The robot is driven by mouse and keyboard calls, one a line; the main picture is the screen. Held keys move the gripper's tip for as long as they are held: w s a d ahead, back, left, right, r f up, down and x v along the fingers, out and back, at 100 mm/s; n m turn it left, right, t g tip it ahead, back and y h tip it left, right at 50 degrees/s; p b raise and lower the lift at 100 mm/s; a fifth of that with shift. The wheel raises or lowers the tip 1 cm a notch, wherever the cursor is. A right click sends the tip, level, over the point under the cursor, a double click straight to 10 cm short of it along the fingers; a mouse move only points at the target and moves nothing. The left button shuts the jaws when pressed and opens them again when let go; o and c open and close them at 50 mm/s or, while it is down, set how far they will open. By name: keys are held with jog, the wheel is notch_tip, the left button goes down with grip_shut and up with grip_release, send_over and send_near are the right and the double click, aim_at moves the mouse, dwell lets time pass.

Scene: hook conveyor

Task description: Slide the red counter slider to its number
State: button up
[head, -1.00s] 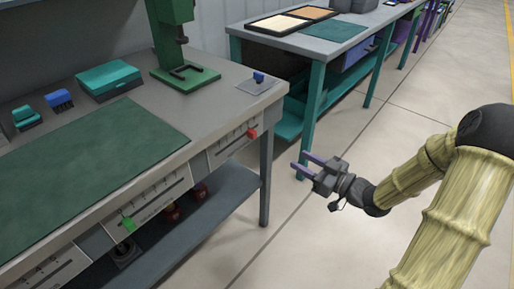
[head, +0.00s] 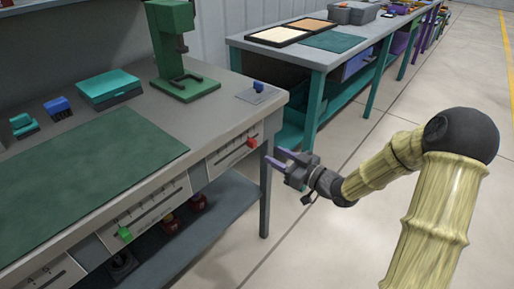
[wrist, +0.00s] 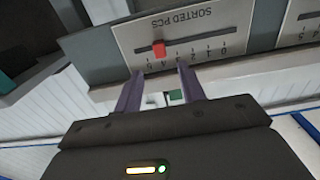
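The red counter slider (head: 251,142) is a small red block on a slotted, numbered panel (head: 222,157) at the right end of the bench front. In the wrist view the red slider (wrist: 158,48) sits on its slot, and the panel reads "SORTED PCS" upside down. The numbers by the slot are small; I cannot tell exactly which one the slider is at. My gripper (head: 276,157) is open and empty, just right of the slider in the head view. In the wrist view its two fingers (wrist: 161,82) point towards the panel, apart from the slider.
A green slider (head: 125,233) sits on another panel to the left. The bench top holds a green press (head: 180,75), a teal box (head: 108,86) and a blue piece (head: 258,87). A lower shelf (head: 215,215) lies beneath.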

aim_at(255, 145)
jog(key=b+x, duration=0.1)
jog(key=x, duration=0.7)
jog(key=shift+w+a, duration=0.15)
jog(key=shift+a, duration=0.05)
grip_shut()
